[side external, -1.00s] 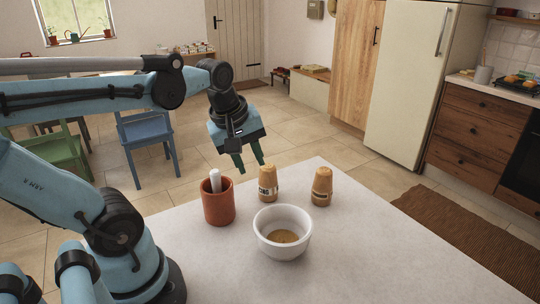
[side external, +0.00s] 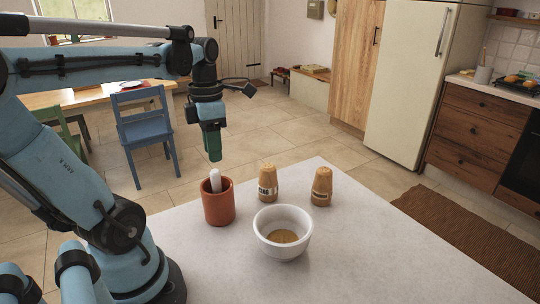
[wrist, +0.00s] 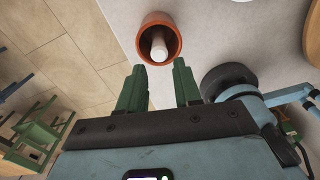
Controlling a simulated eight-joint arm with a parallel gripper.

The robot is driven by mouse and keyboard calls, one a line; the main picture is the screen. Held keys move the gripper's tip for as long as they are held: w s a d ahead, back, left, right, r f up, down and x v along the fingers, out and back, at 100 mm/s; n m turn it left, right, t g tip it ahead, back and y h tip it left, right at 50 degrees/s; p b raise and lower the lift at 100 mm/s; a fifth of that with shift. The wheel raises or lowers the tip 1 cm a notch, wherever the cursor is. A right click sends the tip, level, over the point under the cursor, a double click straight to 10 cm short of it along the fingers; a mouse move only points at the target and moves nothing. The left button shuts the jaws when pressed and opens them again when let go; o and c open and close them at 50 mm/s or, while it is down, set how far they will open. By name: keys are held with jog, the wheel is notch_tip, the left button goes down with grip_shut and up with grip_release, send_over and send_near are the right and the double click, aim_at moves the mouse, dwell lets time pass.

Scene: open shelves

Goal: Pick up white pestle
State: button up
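The white pestle (side external: 215,180) stands in a terracotta pot (side external: 218,208) on the pale table, its upper end sticking out above the rim. In the wrist view the pestle (wrist: 159,48) shows inside the round pot (wrist: 176,32), ahead of the fingertips. My gripper (side external: 214,158) points down above the pot, a little above the pestle's top. In the wrist view its two green fingers (wrist: 158,72) are apart with nothing between them. The pestle's lower end is hidden in the pot.
A white bowl (side external: 298,224) with brown contents stands to the right of the pot. Two wooden shakers, one nearer the pot (side external: 268,180) and one farther right (side external: 321,188), stand behind the bowl. The table's front right (side external: 380,270) is clear.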

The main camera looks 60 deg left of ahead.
aim_at(214, 171)
jog(key=shift+s+f, duration=0.15)
jog(key=shift+f, duration=4.45)
jog(key=shift+c, duration=0.4)
grip_shut()
jog(key=shift+r, duration=0.15)
